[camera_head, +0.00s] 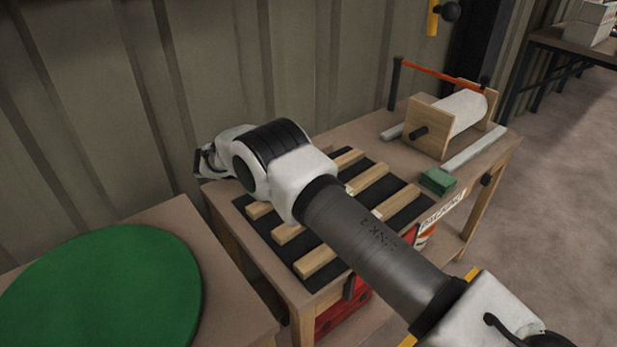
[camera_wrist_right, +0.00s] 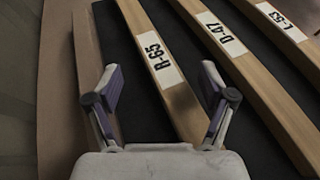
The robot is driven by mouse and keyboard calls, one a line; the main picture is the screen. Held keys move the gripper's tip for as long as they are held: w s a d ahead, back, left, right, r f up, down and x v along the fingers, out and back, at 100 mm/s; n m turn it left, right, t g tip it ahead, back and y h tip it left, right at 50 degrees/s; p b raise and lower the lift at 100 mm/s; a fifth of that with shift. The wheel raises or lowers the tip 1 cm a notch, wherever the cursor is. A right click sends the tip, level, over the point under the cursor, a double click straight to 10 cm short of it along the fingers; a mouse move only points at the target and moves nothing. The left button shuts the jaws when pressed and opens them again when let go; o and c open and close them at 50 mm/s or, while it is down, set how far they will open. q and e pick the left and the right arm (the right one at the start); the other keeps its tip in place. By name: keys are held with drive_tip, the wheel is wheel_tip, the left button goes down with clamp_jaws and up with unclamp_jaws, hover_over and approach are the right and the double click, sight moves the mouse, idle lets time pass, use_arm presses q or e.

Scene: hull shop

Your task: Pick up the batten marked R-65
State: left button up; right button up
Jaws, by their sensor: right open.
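The batten marked R-65 (camera_wrist_right: 183,103) is a pale wooden strip lying on a dark mat (camera_wrist_right: 135,100), its white label readable in the right wrist view. My right gripper (camera_wrist_right: 160,67) is open and empty, with the batten between its spread fingers in that view, closer to the right finger. I cannot tell its height above the batten. In the head view, three battens lie on the dark mat, partly hidden by my right arm; no marks are readable there. My right gripper (camera_head: 205,162) is near the wall, mostly hidden behind its wrist. My left gripper is out of view.
Batten D-47 (camera_wrist_right: 252,70) lies right of R-65, then batten L-53 (camera_wrist_right: 288,30). On the bench (camera_head: 390,150) are a green block (camera_head: 438,180) and a white roll (camera_head: 460,110) in a wooden stand. A corrugated wall (camera_head: 200,60) stands close behind. A green disc (camera_head: 105,290) lies left.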

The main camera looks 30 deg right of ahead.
drive_tip(key=x, duration=0.4)
drive_tip(key=shift+d+f, duration=0.15)
drive_tip(key=shift+f, duration=0.1)
drive_tip(key=c, duration=1.3)
drive_tip(key=shift+c, duration=0.2)
